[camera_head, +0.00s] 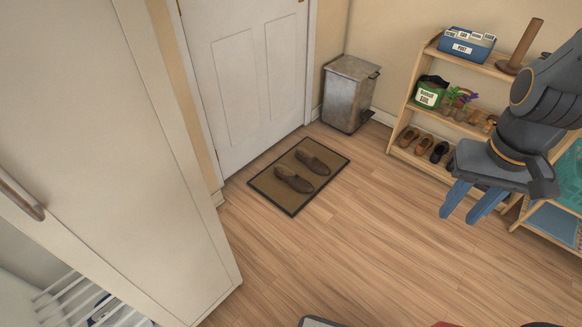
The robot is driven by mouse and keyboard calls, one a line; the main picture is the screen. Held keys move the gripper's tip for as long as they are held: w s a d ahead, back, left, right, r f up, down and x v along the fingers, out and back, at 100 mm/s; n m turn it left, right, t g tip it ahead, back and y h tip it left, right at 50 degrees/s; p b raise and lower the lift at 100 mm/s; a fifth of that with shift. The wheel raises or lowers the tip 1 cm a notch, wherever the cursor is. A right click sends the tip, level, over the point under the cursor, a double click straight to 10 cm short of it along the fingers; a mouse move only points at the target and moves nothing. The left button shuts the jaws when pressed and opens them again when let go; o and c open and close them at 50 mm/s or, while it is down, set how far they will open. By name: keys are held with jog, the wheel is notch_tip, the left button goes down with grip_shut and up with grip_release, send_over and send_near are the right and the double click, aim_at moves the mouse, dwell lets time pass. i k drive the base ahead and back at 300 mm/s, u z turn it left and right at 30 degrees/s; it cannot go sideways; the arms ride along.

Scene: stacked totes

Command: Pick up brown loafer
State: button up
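A pair of brown loafers lies on the doormat (272,192) in front of the door. One brown loafer (294,180) is at the nearer left, the other brown loafer (313,163) is just beyond it to the right. My gripper (459,214) hangs at the right, in front of the shelf and well away from the mat. Its two blue fingers are apart with nothing between them.
A wooden shelf (398,152) at the right holds more shoes, a green bag (430,92) and a blue box (466,46). A metal bin (346,95) stands by the white door (245,60). A tall cabinet (110,130) fills the left. The wooden floor between is clear.

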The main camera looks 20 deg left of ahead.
aim_at(300, 184)
jog(key=u, duration=0.6)
jog(key=i, duration=1.3)
jog(key=u, duration=0.7)
jog(key=i, duration=0.25)
jog(key=u, duration=0.25)
